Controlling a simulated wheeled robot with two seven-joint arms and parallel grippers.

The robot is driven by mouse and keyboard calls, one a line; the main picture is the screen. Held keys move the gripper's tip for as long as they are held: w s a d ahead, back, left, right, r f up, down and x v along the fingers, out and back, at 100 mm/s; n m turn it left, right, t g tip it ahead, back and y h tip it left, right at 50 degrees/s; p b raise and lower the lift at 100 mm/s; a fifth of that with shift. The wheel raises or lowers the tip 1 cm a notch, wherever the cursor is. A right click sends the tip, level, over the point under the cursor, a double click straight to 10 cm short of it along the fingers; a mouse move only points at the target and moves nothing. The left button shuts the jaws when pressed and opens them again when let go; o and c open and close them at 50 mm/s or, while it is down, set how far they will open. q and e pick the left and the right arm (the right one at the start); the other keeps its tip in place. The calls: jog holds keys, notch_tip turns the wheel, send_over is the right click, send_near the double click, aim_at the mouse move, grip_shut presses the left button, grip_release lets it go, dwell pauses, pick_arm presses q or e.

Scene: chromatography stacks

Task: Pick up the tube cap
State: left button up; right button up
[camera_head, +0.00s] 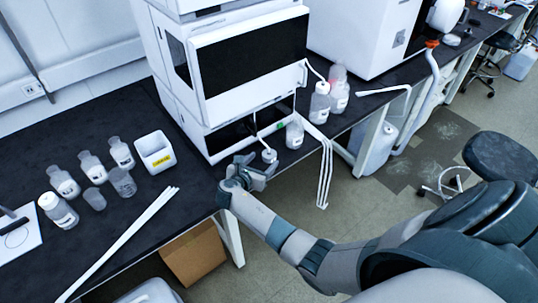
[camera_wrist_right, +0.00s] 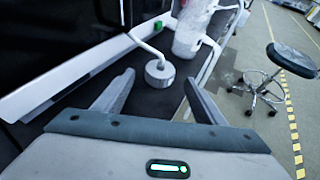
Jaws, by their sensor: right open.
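The tube cap (camera_head: 269,155) is a small white round cap on the black bench, just in front of the white instrument stack. My left gripper is out of view.
A clear bottle (camera_head: 295,133) stands right of the cap; it also shows in the wrist view (camera_wrist_right: 190,35). The instrument stack (camera_head: 250,60) rises behind. Several bottles and a white box (camera_head: 155,152) stand on the left bench. A stool (camera_head: 500,160) is at right.

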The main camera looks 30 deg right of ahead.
aim_at(267, 157)
jog(key=shift+p+x, duration=0.45)
jog(key=shift+x, duration=2.05)
jog(key=c, duration=1.2)
